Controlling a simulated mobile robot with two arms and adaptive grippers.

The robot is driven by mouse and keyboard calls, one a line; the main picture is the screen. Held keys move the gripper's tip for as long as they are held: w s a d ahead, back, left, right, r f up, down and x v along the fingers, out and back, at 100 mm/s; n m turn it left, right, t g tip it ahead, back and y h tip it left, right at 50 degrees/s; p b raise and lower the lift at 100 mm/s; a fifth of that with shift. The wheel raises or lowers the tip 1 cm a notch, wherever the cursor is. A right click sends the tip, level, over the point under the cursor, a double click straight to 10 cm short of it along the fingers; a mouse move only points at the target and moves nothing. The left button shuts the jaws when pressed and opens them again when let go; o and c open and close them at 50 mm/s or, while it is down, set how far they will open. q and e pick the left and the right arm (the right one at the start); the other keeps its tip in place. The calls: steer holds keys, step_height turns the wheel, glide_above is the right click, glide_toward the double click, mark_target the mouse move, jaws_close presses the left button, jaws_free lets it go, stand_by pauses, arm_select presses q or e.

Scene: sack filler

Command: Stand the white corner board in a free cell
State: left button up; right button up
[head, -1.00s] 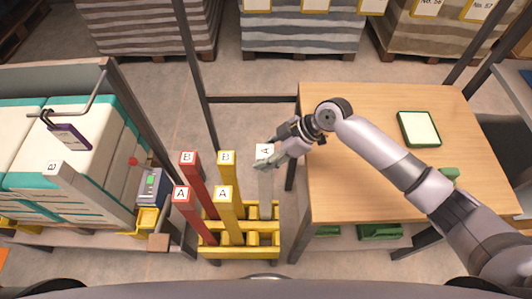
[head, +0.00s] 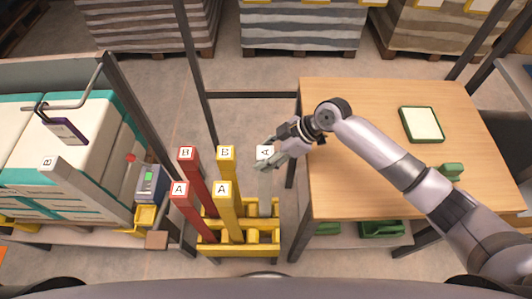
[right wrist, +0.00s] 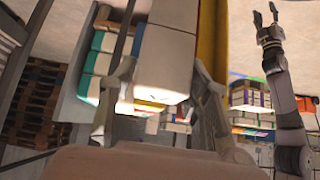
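The white corner board (head: 264,185), labelled A on top, is upright at the right side of the yellow rack (head: 240,250). Its lower end appears within the rear right cell; whether it touches the bottom is hidden. My right gripper (head: 268,155) is shut on the board near its top. In the right wrist view its fingers lie on both sides of the board (right wrist: 165,65). The left cells hold red boards (head: 184,205), the middle ones yellow boards (head: 225,205). The front right cell looks empty. My left gripper (right wrist: 266,22) is open and empty in the right wrist view.
A wooden table (head: 350,160) with a green-edged pad (head: 421,124) stands right of the rack. Stacked sacks (head: 85,140), with another white board labelled B (head: 70,180), are at left. A dark post (head: 192,75) rises behind the rack.

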steer(key=o, duration=0.4)
steer(key=shift+c, duration=0.2)
steer(key=v, duration=1.2)
steer(key=shift+s, duration=0.1)
